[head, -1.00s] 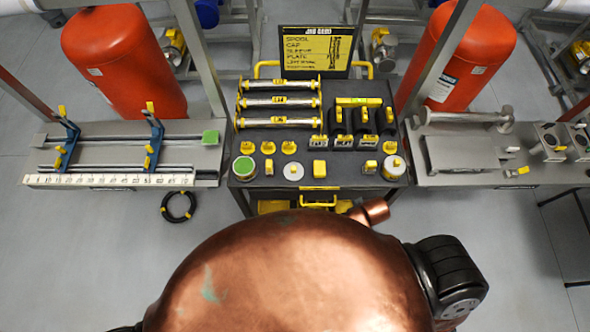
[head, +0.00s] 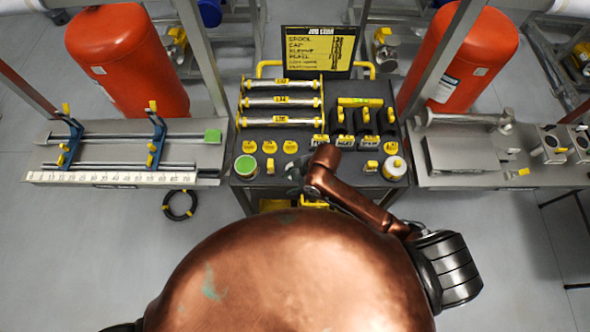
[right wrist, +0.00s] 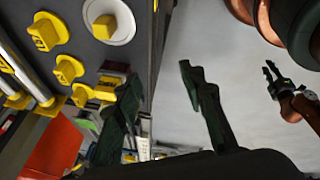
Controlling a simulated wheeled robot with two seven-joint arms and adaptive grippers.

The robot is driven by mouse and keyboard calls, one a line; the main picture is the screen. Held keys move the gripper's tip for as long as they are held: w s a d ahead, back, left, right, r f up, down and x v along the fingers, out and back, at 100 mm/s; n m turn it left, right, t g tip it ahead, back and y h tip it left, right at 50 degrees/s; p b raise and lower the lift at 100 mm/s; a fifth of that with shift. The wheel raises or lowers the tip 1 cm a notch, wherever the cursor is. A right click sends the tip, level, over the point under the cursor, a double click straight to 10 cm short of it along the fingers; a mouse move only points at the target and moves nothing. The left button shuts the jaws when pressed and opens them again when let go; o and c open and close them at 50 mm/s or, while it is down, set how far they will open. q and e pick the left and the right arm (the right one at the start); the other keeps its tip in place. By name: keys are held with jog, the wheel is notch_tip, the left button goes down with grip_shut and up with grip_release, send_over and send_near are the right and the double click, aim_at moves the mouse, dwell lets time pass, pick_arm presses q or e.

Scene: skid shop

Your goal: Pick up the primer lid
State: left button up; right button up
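A pale round lid with a yellow block handle shows in the right wrist view (right wrist: 122,32), lying flat on the dark cart top near its edge; I take it as the primer lid. In the head view my right gripper (head: 294,178) is over the front of the cart and hides that lid. In the right wrist view the gripper's two dark fingers (right wrist: 158,78) are spread apart with nothing between them. The lid is beyond the fingertips, apart from them. My left gripper (right wrist: 271,74) shows small at the right of the wrist view, its fingers apart and empty.
The cart top (head: 236,183) also bears a green-topped can (head: 246,166), a pale-lidded can (head: 395,168), several yellow-tagged pieces and a rack of metal tubes (head: 281,101). A sign (head: 320,48) stands behind. Benches flank the cart. Open floor lies in front.

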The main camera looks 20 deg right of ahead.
jog(key=w+n, duration=0.1)
jog(key=n, duration=0.2)
jog(key=w+n+g+h, duration=0.1)
jog(key=n, duration=0.2)
jog(key=w+a+n, duration=0.1)
jog(key=w+n, duration=0.1)
jog(key=shift+r+n+g+h, duration=0.25)
jog(key=shift+n+g+h, duration=0.15)
jog(key=w+d+n, duration=0.1)
jog(key=w+d+r+n+h, duration=0.1)
jog(key=d+n, duration=0.1)
jog(key=w+d+n+h, duration=0.1)
jog(key=d, duration=0.1)
jog(key=shift+w+r+n+g, duration=0.3)
jog(key=shift+w+r+g, duration=0.05)
jog(key=shift+g, duration=0.05)
jog(key=shift+w+d, duration=0.1)
jog(key=shift+d, duration=0.05)
jog(key=f, duration=0.7)
jog(key=shift+w+f, duration=0.2)
jog(key=shift+f, duration=0.15)
grip_shut()
